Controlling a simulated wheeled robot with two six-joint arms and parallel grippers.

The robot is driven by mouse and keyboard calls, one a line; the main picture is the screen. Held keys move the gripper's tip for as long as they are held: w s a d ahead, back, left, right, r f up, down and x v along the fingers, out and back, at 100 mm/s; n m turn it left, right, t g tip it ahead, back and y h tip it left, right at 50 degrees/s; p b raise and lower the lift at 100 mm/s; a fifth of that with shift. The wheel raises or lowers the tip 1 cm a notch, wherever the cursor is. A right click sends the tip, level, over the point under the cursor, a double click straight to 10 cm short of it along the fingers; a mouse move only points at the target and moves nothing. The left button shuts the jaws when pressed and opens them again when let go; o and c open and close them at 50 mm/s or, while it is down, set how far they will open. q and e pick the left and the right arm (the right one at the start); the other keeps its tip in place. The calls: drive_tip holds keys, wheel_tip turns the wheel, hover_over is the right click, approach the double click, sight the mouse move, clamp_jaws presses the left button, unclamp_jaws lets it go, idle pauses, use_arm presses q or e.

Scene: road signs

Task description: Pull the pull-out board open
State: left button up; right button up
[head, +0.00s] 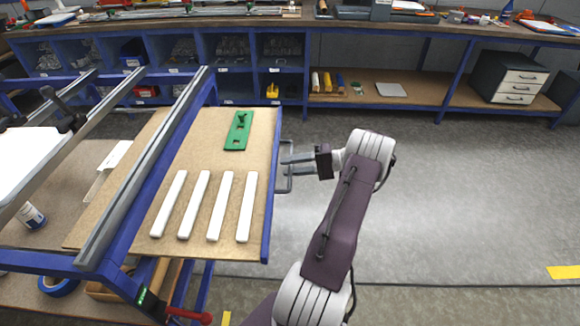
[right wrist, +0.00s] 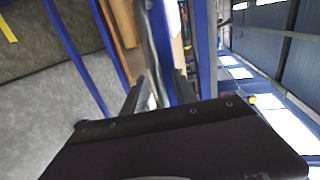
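The pull-out board (head: 200,170) is a brown panel with a blue front edge (head: 272,190), sticking out to the right of the blue frame. A grey bar handle (head: 289,181) is on that edge. My right gripper (head: 286,164) is at the handle's far end, its two fingers pointing left towards the board. In the right wrist view my right gripper (right wrist: 158,88) shows its fingers apart, with a pale bar between them near the left finger. Firm contact with the handle cannot be made out. My left gripper is not in view.
Several white bars (head: 220,205) and a green plate (head: 239,130) lie on the board. A grey rail (head: 145,165) runs along its left side. A workbench with blue shelves (head: 240,70) stands at the back. The grey floor (head: 450,190) to the right is clear.

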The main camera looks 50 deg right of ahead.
drive_tip(key=v, duration=0.8)
drive_tip(key=shift+s+d, duration=0.25)
drive_tip(key=shift+d, duration=0.05)
